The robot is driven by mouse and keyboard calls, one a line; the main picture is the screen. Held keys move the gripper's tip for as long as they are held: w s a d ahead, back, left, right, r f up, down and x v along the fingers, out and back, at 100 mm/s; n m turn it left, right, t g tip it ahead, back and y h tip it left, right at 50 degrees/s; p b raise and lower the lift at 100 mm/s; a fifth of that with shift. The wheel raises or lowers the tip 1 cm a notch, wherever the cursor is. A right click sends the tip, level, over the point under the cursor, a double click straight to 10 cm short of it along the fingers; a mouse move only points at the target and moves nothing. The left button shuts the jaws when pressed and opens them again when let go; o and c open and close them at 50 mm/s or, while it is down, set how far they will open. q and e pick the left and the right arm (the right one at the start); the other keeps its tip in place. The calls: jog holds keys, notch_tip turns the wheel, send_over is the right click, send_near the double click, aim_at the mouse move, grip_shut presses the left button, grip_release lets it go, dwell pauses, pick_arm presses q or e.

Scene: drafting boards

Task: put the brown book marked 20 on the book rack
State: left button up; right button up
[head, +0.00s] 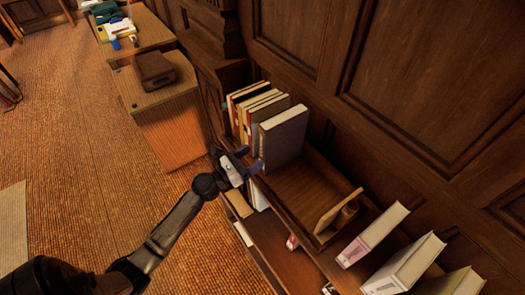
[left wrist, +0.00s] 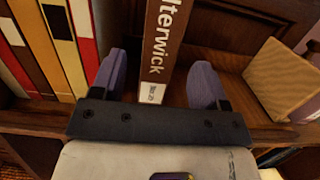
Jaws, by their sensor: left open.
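A book with a dark grey-looking cover (head: 283,138) stands upright at the left end of the wooden book rack (head: 298,192) on the shelf. In the left wrist view its brown spine (left wrist: 157,45) carries white lettering ending in "lterwick" and a small white label, too small to read surely. My left gripper (head: 250,162) is at the spine side of this book. In the left wrist view my left gripper (left wrist: 158,88) is open, with one purple-grey finger on each side of the spine and gaps between. My right gripper is not in view.
Several red, yellow, black and white books (head: 255,105) stand left of the rack. A wooden end piece (head: 338,208) rises at its right, with pale books (head: 373,234) beyond. The rack's middle is empty. A desk (head: 155,90) holds a brown box-like object (head: 154,71).

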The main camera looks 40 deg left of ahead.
pick_arm(q)
jog(key=s+d+f+m+g+h, duration=0.2)
jog(key=s+d+f+m+g, duration=0.2)
jog(key=s+d+m, duration=0.5)
jog(key=s+d+f+m+g+h, duration=0.4)
jog(key=d+m, duration=0.3)
jog(key=m, duration=0.4)
jog(key=s+f+m+g+y, duration=0.3)
jog(key=s+m+g+y, duration=0.4)
jog(key=s+m, duration=0.8)
jog(key=s+y, duration=0.1)
jog(key=y, duration=0.2)
jog(key=shift+b, duration=0.3)
jog(key=shift+a, duration=0.15)
